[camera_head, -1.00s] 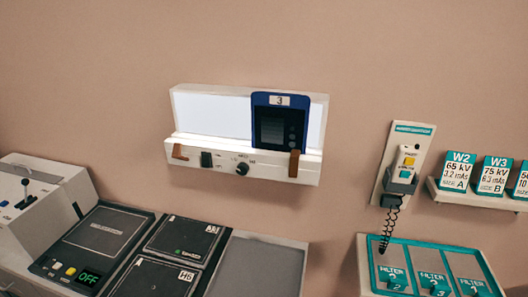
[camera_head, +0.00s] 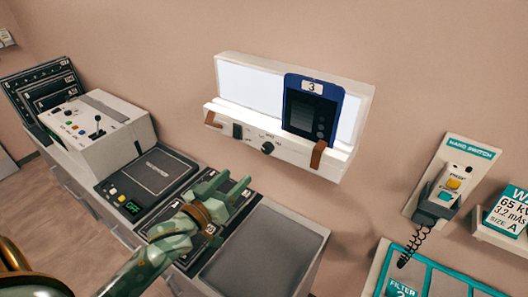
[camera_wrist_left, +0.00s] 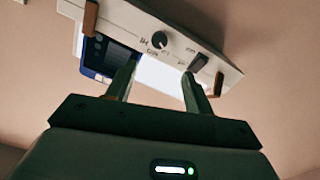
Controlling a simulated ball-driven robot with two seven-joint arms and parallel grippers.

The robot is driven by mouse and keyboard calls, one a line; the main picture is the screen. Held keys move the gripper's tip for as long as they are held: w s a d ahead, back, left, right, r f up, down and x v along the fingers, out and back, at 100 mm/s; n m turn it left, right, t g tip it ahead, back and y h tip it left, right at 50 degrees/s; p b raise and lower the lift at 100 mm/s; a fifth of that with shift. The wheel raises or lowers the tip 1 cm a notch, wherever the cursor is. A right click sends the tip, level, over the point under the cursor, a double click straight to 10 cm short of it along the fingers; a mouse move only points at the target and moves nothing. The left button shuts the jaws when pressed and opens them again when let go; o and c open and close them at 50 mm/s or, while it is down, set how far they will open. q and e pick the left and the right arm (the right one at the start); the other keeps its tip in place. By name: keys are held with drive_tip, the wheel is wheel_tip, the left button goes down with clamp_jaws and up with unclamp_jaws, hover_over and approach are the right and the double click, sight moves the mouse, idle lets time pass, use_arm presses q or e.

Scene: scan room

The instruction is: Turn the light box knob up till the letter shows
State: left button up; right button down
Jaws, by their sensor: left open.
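The white light box (camera_head: 228,127) hangs on the wall with its panel lit. Its black round knob (camera_head: 267,148) is on the front ledge, right of a dark switch (camera_head: 238,131). A blue-framed film marked 3 (camera_head: 313,87) stands on the ledge against the panel; no letter shows clearly on its dark picture. My left gripper (camera_head: 232,190) is open and empty, below and left of the knob, apart from it. In the left wrist view the knob (camera_wrist_left: 159,40) lies beyond the open fingers, between them and upside down. My right gripper is not in view.
Below is a counter with a control console (camera_head: 100,130), a panel reading OFF (camera_head: 132,208), dark cassettes and a grey tray (camera_head: 265,250). A hand switch (camera_head: 440,200) with a coiled cord hangs at right. Open air lies before the light box.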

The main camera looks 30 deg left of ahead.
sight(265, 150)
use_arm(q)
drive_tip(key=w, duration=0.4)
drive_tip(key=w+d, duration=0.1)
drive_tip(key=w, duration=0.3)
drive_tip(key=w+d, duration=0.1)
drive_tip(key=w, duration=0.3)
drive_tip(key=shift+w, duration=0.3)
drive_tip(key=shift+s, duration=0.1)
drive_tip(key=c, duration=1)
